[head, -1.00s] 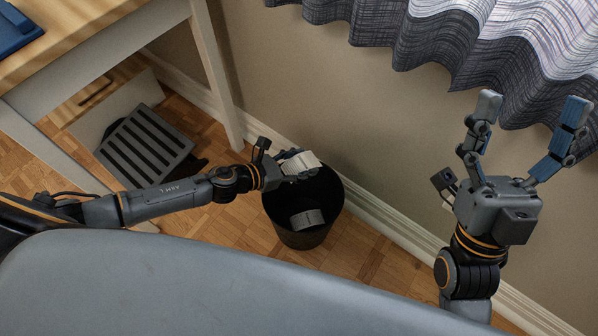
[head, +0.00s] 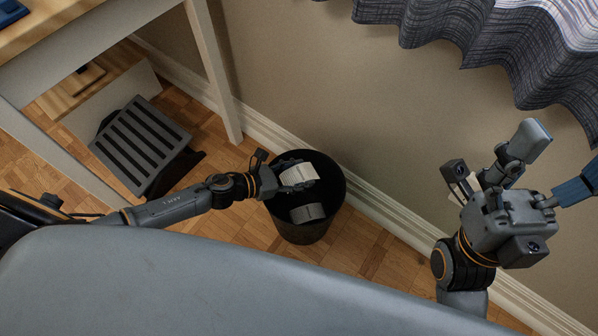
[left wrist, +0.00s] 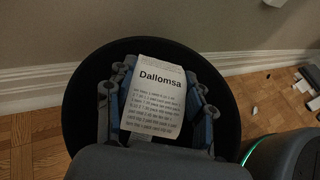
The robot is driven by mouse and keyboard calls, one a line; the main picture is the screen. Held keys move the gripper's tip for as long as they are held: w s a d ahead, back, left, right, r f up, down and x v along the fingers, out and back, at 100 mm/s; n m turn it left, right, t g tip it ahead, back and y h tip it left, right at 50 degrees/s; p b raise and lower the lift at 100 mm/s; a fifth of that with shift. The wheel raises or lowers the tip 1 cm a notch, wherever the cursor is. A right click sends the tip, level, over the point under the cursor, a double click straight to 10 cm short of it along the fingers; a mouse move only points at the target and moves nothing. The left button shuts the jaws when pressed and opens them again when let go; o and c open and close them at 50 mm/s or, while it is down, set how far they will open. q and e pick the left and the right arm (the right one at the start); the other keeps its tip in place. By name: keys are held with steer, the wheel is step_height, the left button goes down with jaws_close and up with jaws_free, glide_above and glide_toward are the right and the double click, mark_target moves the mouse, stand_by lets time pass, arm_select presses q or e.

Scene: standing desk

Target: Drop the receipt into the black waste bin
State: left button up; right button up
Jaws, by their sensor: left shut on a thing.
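The receipt (head: 298,176) is a white printed slip held by my left gripper (head: 292,178) over the mouth of the black waste bin (head: 336,190). In the left wrist view the receipt (left wrist: 156,98) lies between the blue-padded fingers of the left gripper (left wrist: 160,105), with the dark bin (left wrist: 82,95) around and beneath it. My left gripper is shut on the receipt. A second pale grey paper-like item (head: 307,213) shows inside the bin. My right gripper (head: 556,165) is raised at the right, its fingers spread apart and empty.
The bin stands on the parquet floor near the wall's white baseboard (head: 375,205). A desk leg (head: 213,75) and a slatted grey footrest (head: 140,135) are to the left. A curtain (head: 480,35) hangs at upper right. Small scattered items (left wrist: 308,80) lie on the floor.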

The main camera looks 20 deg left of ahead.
arm_select(q)
steer(key=shift+f+b, duration=0.45)
steer(key=shift+f, duration=0.4)
steer(key=o, duration=0.7)
steer(key=shift+o, duration=0.2)
steer(key=v, duration=1.2)
steer(key=shift+s+a, duration=0.1)
steer(key=shift+a, duration=0.05)
